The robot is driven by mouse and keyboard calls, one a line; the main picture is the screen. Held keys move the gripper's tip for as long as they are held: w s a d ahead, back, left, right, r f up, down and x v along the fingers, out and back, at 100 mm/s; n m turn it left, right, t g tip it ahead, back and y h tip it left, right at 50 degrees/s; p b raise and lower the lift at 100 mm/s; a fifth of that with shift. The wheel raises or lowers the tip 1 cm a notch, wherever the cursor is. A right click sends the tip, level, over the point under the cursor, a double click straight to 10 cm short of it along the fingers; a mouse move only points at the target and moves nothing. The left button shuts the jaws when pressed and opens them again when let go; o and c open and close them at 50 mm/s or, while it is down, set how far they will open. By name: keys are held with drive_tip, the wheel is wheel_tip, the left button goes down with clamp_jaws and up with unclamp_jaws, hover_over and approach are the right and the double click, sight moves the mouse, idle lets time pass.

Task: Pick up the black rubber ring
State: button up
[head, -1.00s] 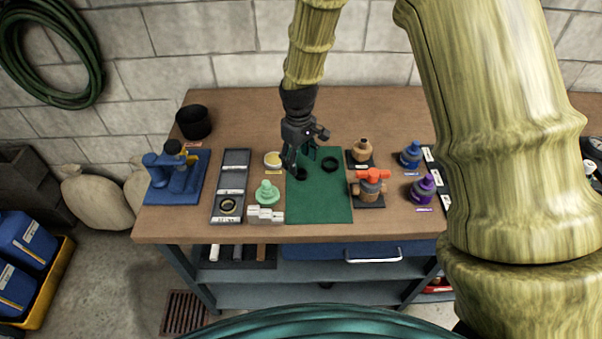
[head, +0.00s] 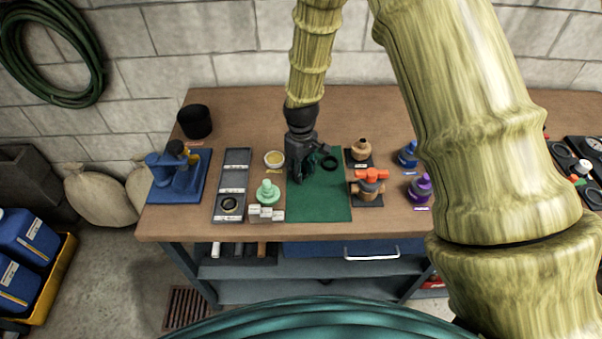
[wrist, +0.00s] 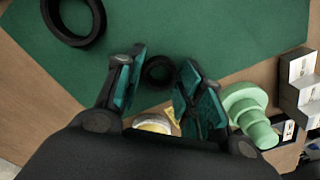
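Two black rings lie on the green mat (head: 322,208). The larger ring (head: 331,169) is right of my gripper (head: 307,174) and apart from it; it also shows at the upper left of the wrist view (wrist: 76,40). The smaller black ring (wrist: 148,73) lies between and slightly beyond the fingertips in the wrist view. It is hidden behind my gripper in the head view. My gripper (wrist: 162,80) is open, pointing down low over the mat, with green pads on either side of the small ring. I cannot tell whether they touch it.
A pale green stepped fitting (head: 268,192), light blocks (head: 265,214) and a yellow-filled dish (head: 274,159) stand close left of the mat. A grey tray (head: 233,181) lies farther left. An orange-handled valve (head: 371,187) and a tan bottle (head: 361,149) stand to the right.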

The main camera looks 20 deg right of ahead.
drive_tip(key=shift+c, duration=0.6)
drive_tip(key=shift+r, duration=0.15)
drive_tip(key=shift+r+b, duration=0.8)
drive_tip(key=shift+r, duration=0.5)
drive_tip(key=shift+s+r, duration=0.1)
drive_tip(key=shift+r, duration=0.2)
drive_tip(key=s+a+b, duration=0.1)
drive_tip(key=s, duration=0.4)
drive_tip(key=s+a+r+b, duration=0.1)
drive_tip(key=s+b, duration=0.1)
drive_tip(key=s, duration=0.3)
drive_tip(key=s+a+b, duration=0.1)
drive_tip(key=s+a, duration=0.1)
drive_tip(key=s, duration=0.3)
drive_tip(key=shift+s+r+b, duration=0.1)
drive_tip(key=shift+r+b, duration=0.2)
drive_tip(key=shift+c, duration=1)
